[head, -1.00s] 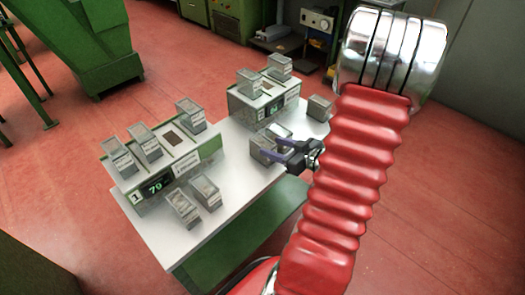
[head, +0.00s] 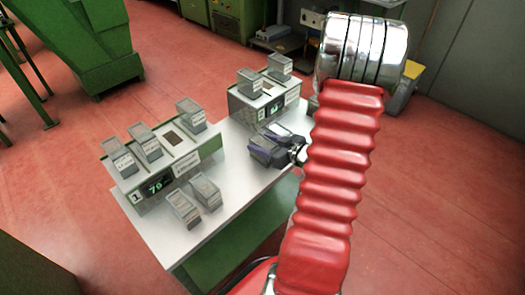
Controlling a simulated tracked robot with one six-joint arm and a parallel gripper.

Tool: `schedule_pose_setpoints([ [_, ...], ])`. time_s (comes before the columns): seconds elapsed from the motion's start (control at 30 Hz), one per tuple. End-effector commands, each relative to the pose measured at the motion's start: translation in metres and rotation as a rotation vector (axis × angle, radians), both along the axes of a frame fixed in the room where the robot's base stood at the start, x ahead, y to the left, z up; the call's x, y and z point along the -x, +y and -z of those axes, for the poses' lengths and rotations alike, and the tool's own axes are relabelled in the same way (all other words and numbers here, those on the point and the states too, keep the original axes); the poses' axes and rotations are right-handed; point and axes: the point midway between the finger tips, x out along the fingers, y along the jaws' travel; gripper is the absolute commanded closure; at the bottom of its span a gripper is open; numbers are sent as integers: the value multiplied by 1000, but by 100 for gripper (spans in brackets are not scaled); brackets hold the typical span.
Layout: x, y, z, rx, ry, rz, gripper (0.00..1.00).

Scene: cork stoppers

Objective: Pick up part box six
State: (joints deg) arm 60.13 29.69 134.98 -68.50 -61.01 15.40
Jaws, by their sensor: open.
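Several small grey part boxes with pale labels are in the head view; the labels are too small to read, so I cannot tell which is box six. My gripper (head: 260,141) is at the right part of the white table (head: 236,190), pointing left, jaws open. It is over or around a pair of grey boxes (head: 262,156) there, which it partly covers. I cannot tell whether it touches them. Two more boxes (head: 184,209) (head: 206,191) lie on the table in front of the left machine.
The left machine (head: 160,186) with a lit display bears three boxes (head: 118,157) (head: 145,141) (head: 190,114). The rear machine (head: 264,107) bears two (head: 249,81) (head: 280,66). My red arm hides the table's right end. The table's front middle is clear.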

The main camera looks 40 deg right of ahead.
Motion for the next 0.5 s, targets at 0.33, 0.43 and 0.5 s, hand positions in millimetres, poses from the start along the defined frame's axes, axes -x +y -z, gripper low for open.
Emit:
schedule_pose_setpoints([
  [0.33,-32,2,13,-2,0,1,52],
  [0.43,-32,2,13,-1,0,1,52],
  [0.5,-32,2,13,-1,0,1,52],
])
